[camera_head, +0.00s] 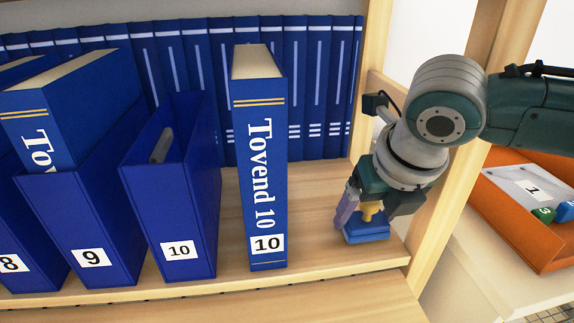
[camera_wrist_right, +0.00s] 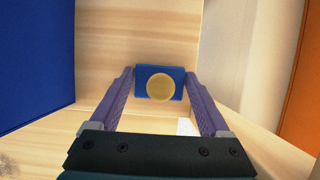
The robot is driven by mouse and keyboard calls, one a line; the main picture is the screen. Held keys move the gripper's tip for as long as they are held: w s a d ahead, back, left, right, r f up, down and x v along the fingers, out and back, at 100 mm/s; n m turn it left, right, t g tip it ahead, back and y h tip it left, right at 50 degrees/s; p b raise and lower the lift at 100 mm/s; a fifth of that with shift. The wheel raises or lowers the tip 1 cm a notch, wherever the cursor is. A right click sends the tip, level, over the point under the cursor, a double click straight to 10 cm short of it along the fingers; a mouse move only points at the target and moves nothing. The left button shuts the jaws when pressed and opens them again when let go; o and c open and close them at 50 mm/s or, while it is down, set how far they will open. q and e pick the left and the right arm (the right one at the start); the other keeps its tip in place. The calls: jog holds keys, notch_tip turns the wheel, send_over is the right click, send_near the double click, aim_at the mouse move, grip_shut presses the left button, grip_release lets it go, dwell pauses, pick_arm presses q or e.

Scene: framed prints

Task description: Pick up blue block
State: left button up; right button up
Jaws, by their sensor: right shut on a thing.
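The blue block (camera_head: 366,231) has a yellow round knob (camera_head: 370,210) on top and is at the right end of the wooden shelf. My right gripper (camera_head: 364,214) points down over it and is shut on it. In the right wrist view the blue block (camera_wrist_right: 177,76) sits between the purple fingertips (camera_wrist_right: 160,84), with the knob (camera_wrist_right: 161,87) facing the camera. I cannot tell if the block's underside touches the shelf. My left gripper is not in view.
The thick blue book "Tovend 10" (camera_head: 262,160) stands left of the block. Open blue holders 9 (camera_head: 90,230) and 10 (camera_head: 180,220) are further left. A wooden upright (camera_head: 465,185) is close on the right, with an orange tray (camera_head: 515,215) beyond. Blue books (camera_head: 315,90) line the back.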

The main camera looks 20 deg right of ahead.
jog(key=r, duration=0.2)
jog(key=r+p, duration=0.1)
jog(key=r, duration=0.1)
jog(key=r+p, duration=0.1)
jog(key=r, duration=0.2)
jog(key=shift+s+r, duration=0.1)
jog(key=shift+s, duration=0.15)
jog(key=s+a+p, duration=0.1)
jog(key=s+a, duration=0.1)
jog(key=s, duration=0.7)
jog(key=s+a+p, duration=0.1)
jog(key=s+a, duration=0.1)
jog(key=s, duration=0.7)
jog(key=shift+s+a+f, duration=0.3)
jog(key=shift+s, duration=0.05)
